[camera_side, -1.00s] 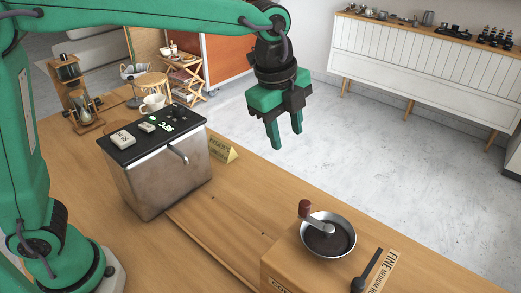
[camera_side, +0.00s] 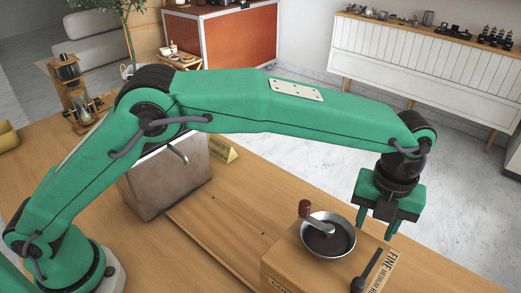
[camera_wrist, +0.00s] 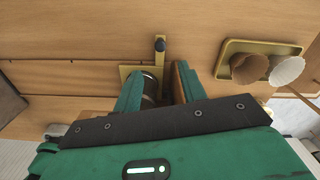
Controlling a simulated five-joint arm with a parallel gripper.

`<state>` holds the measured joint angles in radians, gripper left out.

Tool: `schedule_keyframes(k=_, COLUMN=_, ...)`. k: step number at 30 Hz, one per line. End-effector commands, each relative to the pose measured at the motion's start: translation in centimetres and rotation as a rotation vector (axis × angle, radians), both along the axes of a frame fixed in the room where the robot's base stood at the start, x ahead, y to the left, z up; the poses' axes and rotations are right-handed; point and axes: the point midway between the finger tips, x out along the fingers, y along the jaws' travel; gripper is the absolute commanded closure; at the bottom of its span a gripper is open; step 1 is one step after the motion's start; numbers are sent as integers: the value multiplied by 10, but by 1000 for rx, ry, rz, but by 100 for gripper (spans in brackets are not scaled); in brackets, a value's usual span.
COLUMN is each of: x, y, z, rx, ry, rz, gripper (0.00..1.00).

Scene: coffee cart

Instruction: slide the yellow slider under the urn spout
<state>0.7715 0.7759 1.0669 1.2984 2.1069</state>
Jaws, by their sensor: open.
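In the wrist view a flat yellow slider (camera_wrist: 127,72) with a narrow arm and a dark knob (camera_wrist: 160,45) lies on the wooden counter, beside a thin slot line. A round metallic thing sits on or over it, partly hidden by my fingers. My gripper (camera_wrist: 158,80) is open, its two fingers apart on either side of that round thing; I cannot tell whether they touch it. In the side view my gripper (camera_side: 376,226) hangs beyond the box with the pan, and the slider is not visible there. The metal urn (camera_side: 165,183) with its spout (camera_side: 178,153) stands left of centre, its top hidden behind my arm.
A wooden box (camera_side: 285,262) with a cranked metal pan (camera_side: 328,240) and a black lever (camera_side: 367,270) stands at the front right. A yellow sign (camera_side: 223,150) stands beside the urn. A tan tray (camera_wrist: 228,48) with two cups lies right in the wrist view.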

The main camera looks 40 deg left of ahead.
Motion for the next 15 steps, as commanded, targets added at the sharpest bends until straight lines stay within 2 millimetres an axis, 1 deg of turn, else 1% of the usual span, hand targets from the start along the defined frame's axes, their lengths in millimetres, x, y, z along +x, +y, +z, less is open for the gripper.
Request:
schedule_keyframes(k=8, x=0, y=-1, z=-3, rx=1, ry=1, rz=-4, gripper=59)
schedule_keyframes(k=11, x=0, y=-1, z=-8, rx=1, ry=1, rz=-3, gripper=59)
schedule_keyframes(k=15, x=0, y=0, z=-20, rx=2, ry=3, rz=-3, gripper=59)
